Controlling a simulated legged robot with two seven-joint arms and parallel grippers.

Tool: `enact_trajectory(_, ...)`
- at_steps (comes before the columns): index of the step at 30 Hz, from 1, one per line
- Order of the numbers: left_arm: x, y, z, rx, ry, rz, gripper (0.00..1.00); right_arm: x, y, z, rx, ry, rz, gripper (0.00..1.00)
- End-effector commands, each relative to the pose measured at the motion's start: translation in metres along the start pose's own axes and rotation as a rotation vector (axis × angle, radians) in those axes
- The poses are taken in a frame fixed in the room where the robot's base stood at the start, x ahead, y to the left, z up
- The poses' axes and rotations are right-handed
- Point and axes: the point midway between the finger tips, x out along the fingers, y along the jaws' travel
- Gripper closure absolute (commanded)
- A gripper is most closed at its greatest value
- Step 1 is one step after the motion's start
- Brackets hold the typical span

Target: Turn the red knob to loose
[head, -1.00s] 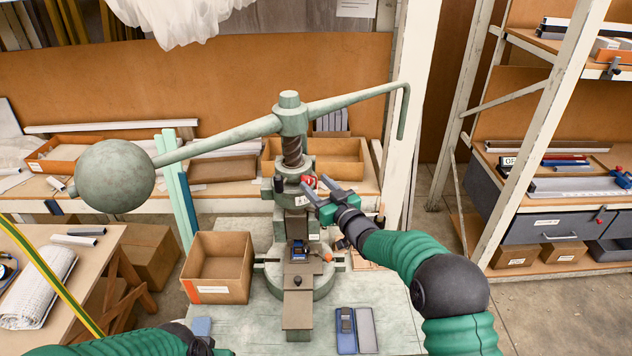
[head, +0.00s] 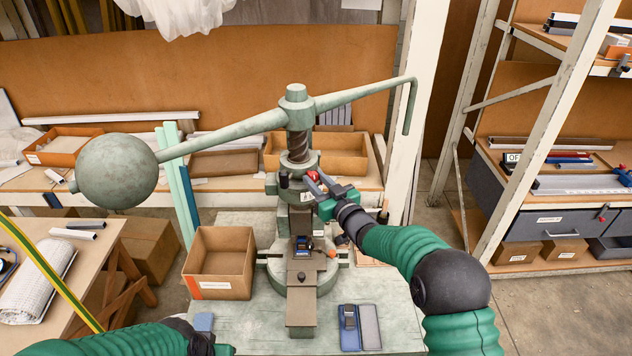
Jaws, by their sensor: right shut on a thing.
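The red knob (head: 312,177) sits on the right side of the green fly press (head: 297,220), on the collar below the screw. My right gripper (head: 316,183) reaches in from the right and is shut on the red knob, its fingers partly covering it. Any marking by the knob is too small to read. My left gripper (head: 208,345) is low at the bottom edge, partly cut off by the frame, away from the press. Its fingers do not show clearly.
The press's long arm with a heavy ball (head: 117,170) spans above. A cardboard box (head: 219,263) stands left of the press.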

Motion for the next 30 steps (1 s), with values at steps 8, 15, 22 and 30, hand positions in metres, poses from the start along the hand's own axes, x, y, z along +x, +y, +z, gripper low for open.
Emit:
enact_trajectory(8, 0.033, 0.0, 0.008, 0.0, 0.0, 0.0, 0.64, 0.0, -0.001, 0.009, -0.122, 0.0, -0.004, 1.0)
enact_trajectory(15, 0.073, 0.0, 0.018, 0.0, 0.0, 0.0, 0.64, 0.0, -0.002, 0.012, -0.327, -0.001, -0.002, 1.0)
enact_trajectory(22, 0.109, 0.0, 0.026, 0.0, 0.0, 0.0, 0.64, 0.0, -0.002, 0.012, -0.545, -0.003, -0.002, 1.0)
enact_trajectory(30, 0.144, 0.0, 0.034, 0.0, 0.0, 0.0, 0.64, 0.0, -0.002, 0.012, -0.802, -0.003, -0.003, 1.0)
